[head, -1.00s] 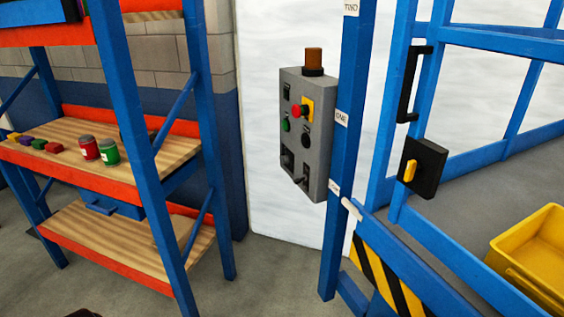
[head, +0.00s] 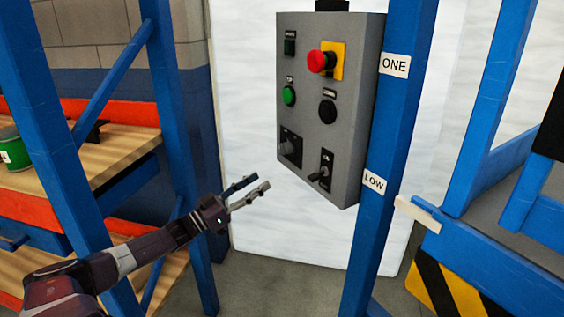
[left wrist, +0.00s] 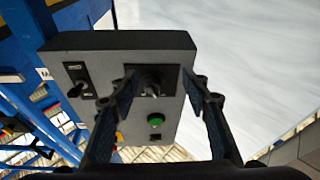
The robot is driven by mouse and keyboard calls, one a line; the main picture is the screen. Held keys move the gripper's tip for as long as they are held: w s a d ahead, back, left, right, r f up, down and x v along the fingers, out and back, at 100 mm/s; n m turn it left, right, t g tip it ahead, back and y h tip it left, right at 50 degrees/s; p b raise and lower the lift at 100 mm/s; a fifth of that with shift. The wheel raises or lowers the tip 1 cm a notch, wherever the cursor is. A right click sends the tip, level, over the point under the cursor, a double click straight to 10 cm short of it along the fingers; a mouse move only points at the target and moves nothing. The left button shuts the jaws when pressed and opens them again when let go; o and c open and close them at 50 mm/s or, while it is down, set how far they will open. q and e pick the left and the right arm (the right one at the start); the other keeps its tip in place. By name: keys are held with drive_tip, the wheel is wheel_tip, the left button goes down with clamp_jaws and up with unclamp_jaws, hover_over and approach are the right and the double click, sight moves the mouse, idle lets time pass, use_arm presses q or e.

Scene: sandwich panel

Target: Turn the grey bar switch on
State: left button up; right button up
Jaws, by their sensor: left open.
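A grey control box (head: 330,108) hangs beside a blue post. At its lower left is a dark square plate with a bar-shaped knob (head: 289,148), which seems to be the bar switch. It also shows in the left wrist view (left wrist: 152,80), between my finger lines; its exact angle is hard to tell. To its right is a toggle lever (head: 322,171), also seen in the left wrist view (left wrist: 77,89). My left gripper (head: 257,184) is open and empty, left of and below the box, apart from it. My right gripper is not in view.
The box also carries a red mushroom button (head: 321,61) on yellow, a green button (head: 289,95) and a black round control (head: 327,112). A blue post (head: 385,150) with labels stands close right. A shelf rack (head: 110,150) stands at left. Before the white wall is free room.

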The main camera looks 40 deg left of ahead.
sight(286, 148)
use_arm(q)
drive_tip(key=w+d+r+m+h+b, duration=0.1)
drive_tip(key=w+d+r+h, duration=0.1)
drive_tip(key=w+r, duration=0.5)
drive_tip(key=shift+d+r+m+h, duration=0.4)
drive_tip(key=shift+d+r, duration=0.05)
drive_tip(key=shift+r, duration=0.4)
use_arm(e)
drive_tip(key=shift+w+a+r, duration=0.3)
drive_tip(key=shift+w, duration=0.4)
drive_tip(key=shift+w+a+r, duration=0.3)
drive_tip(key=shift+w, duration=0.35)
use_arm(q)
drive_tip(key=c, duration=1.1)
